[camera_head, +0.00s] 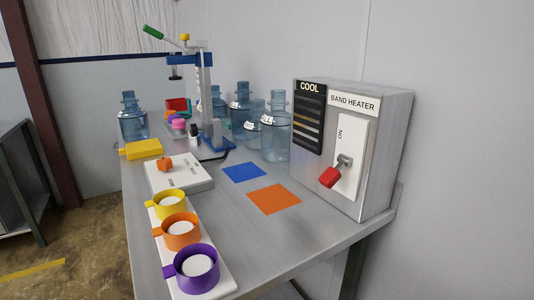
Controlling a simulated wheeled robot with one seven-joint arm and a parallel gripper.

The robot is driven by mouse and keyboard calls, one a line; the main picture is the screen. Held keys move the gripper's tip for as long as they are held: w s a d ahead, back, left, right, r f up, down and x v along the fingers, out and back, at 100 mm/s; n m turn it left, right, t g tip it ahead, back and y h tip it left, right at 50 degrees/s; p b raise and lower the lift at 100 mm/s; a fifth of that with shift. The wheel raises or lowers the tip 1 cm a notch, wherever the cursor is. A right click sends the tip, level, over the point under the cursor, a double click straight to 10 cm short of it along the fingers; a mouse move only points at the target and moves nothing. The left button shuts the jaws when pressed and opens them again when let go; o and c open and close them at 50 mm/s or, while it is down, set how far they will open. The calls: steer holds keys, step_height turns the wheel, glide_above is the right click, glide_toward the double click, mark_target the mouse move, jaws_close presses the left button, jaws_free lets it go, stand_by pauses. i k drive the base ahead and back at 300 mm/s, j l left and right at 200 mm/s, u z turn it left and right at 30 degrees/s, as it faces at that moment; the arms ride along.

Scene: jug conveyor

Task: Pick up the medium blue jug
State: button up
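Several clear blue jugs stand on the metal table. The large-looking front one (276,138) is just left of the grey heater box. A shorter jug (254,131) stands directly left of it and is partly hidden. Another jug (240,110) stands behind these, and one more (217,108) is partly hidden behind the press. A separate jug (132,124) stands at the far left end of the table. I cannot tell for sure which is the medium one, as distance and overlap confuse their sizes. My gripper is not in view.
The grey heater box (381,110) with a red-tipped lever stands at right against the wall. A press (207,95) with a green handle stands at the back. Colored ring cups, a white control box (180,175) and a yellow block (142,149) line the left edge. Blue and orange squares lie mid-table.

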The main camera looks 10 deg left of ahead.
mark_target(132, 119)
steer(key=i+j+z, duration=0.1)
steer(key=j, duration=0.7)
steer(key=i+j, duration=0.2)
steer(key=j, duration=0.55)
steer(key=i+j+z, duration=0.15)
steer(key=j, duration=0.65)
steer(key=j+z, duration=0.1)
steer(key=j, duration=0.7)
steer(key=i+j, duration=0.15)
steer(key=j, duration=0.3)
steer(key=i+j+z, duration=0.1)
steer(key=j, duration=0.3)
steer(key=i+j, duration=0.2)
steer(key=j, duration=0.25)
steer(key=i+j+z, duration=0.1)
steer(key=j, duration=0.3)
steer(key=i+j, duration=0.15)
steer(key=j, duration=0.3)
steer(key=i+j+z, duration=0.1)
steer(key=j, duration=0.35)
steer(key=i+j, duration=0.15)
steer(key=j, duration=0.25)
steer(key=i+j, duration=0.15)
steer(key=j, duration=0.2)
steer(key=i+j, duration=0.15)
steer(key=j, duration=0.25)
